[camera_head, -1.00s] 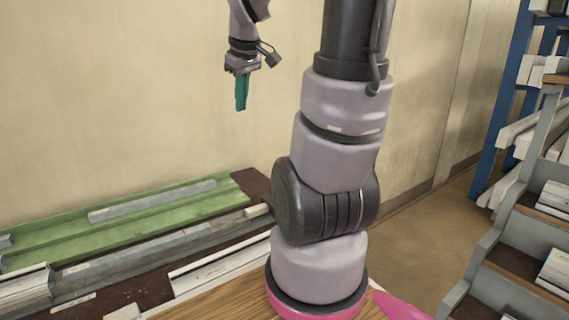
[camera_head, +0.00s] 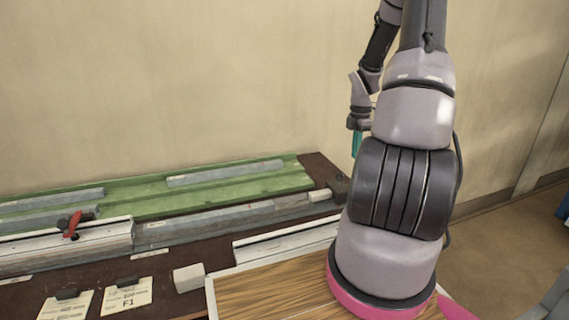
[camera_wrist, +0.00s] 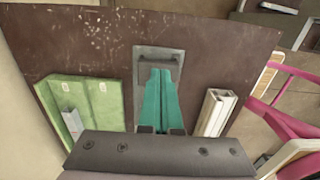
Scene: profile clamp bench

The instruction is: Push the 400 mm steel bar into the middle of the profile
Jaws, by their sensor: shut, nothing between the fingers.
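My gripper (camera_head: 357,144) has teal fingers pointing down, shut and empty, above the right end of the bench. In the wrist view its fingers (camera_wrist: 158,100) cover part of a grey end block (camera_wrist: 150,58). Two grey steel bars lie in the green tray, one at right (camera_head: 225,172) and one at left (camera_head: 50,198); no readable length marks them as 400 mm. A long grey rail (camera_head: 190,226) runs in front of the tray. A pale profile (camera_head: 60,245) lies at left under a red-handled clamp (camera_head: 74,222). I cannot tell whether a bar is inside it.
The green tray (camera_head: 150,200) runs along the back of the dark bench (camera_head: 150,270). Another white profile (camera_head: 285,242) lies at front right, beside a wooden top (camera_head: 265,290). A pale block (camera_head: 188,277) and label cards (camera_head: 128,293) lie in front.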

